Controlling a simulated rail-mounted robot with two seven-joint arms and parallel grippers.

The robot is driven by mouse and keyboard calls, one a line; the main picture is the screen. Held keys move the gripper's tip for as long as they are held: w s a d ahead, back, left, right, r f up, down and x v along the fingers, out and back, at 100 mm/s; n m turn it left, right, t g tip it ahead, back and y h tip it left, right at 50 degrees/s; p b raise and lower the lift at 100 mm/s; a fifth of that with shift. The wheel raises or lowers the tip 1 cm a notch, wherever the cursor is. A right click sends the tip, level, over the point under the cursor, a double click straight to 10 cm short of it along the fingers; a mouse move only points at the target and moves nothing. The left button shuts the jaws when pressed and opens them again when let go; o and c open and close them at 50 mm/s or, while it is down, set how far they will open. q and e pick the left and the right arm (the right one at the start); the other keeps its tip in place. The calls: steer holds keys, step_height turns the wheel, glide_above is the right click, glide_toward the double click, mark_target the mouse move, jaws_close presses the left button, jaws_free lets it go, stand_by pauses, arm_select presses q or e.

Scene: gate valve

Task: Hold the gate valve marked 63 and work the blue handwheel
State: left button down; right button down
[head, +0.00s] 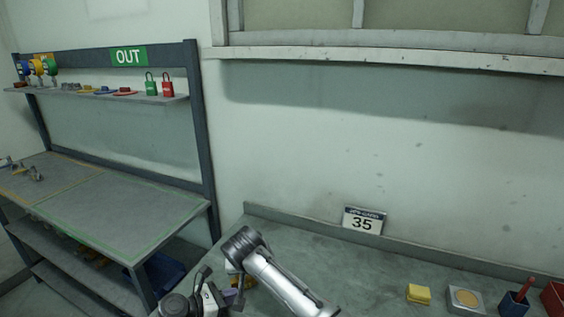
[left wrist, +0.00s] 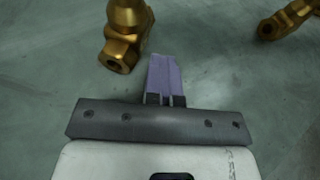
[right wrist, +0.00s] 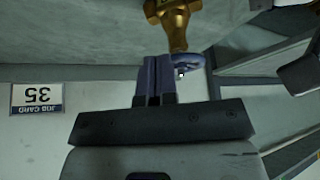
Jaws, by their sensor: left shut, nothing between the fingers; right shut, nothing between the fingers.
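In the right wrist view, a brass valve (right wrist: 175,22) appears at the top, with a blue handwheel (right wrist: 188,64) below it. My right gripper (right wrist: 153,62) is shut and empty, its fingertips close beside the blue wheel; I cannot tell whether they touch. In the left wrist view, a brass valve body (left wrist: 124,38) stands just left of my left gripper (left wrist: 166,58), which is shut and empty. Another brass piece (left wrist: 287,20) is at the upper right. In the head view, my arm hides most of a brass valve (head: 234,281). No 63 marking is legible.
A job card reading 35 (head: 364,221) leans at the back of the bench. A yellow block (head: 418,294), a small tray (head: 465,298) and a blue holder (head: 514,303) stand at right. The bench between is clear. An OUT rack (head: 128,57) stands at left.

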steer(key=shift+f, duration=0.65)
steer(key=shift+f, duration=0.1)
steer(key=shift+w+a+f, duration=0.2)
steer(key=shift+w+a, duration=0.05)
steer(key=shift+w, duration=0.25)
stand_by(0.8)
steer(key=shift+s+d, duration=0.1)
steer(key=shift+s, duration=0.05)
step_height(320, 180, up, 7)
steer(key=shift+s+f, duration=0.2)
stand_by(0.7)
